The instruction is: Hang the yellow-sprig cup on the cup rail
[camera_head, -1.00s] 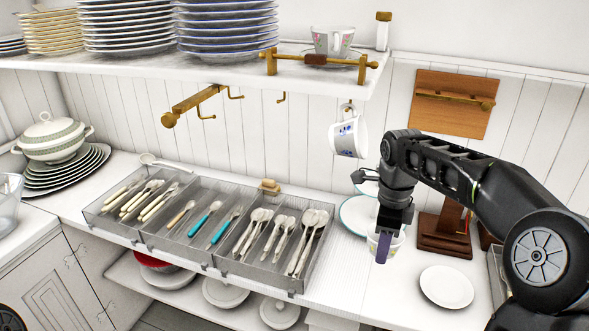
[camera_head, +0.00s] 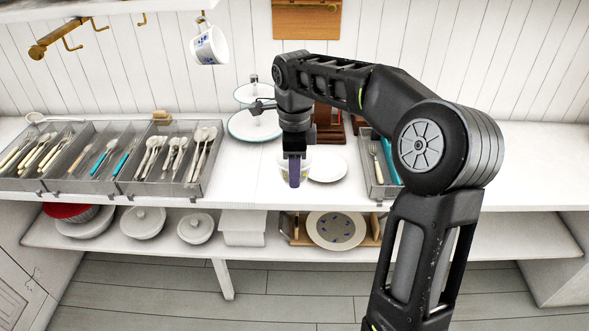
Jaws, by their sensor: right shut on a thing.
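My right gripper (camera_head: 294,172) points down at the front of the counter, shut on a pale cup (camera_head: 306,167). Its fingers cover most of the cup, so the sprig pattern cannot be made out. I cannot tell whether the cup touches the counter. The brass cup rail (camera_head: 55,38) with its hooks is at the upper left, under the upper shelf. A white cup with blue sprigs (camera_head: 210,46) hangs from a hook to the right of it. My left gripper is not in view.
A tiered plate stand (camera_head: 254,125) is behind the gripper. A white plate (camera_head: 327,168) lies right of the cup. Cutlery trays (camera_head: 128,188) fill the left counter; another tray (camera_head: 378,188) is partly behind my arm. The far right counter is clear.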

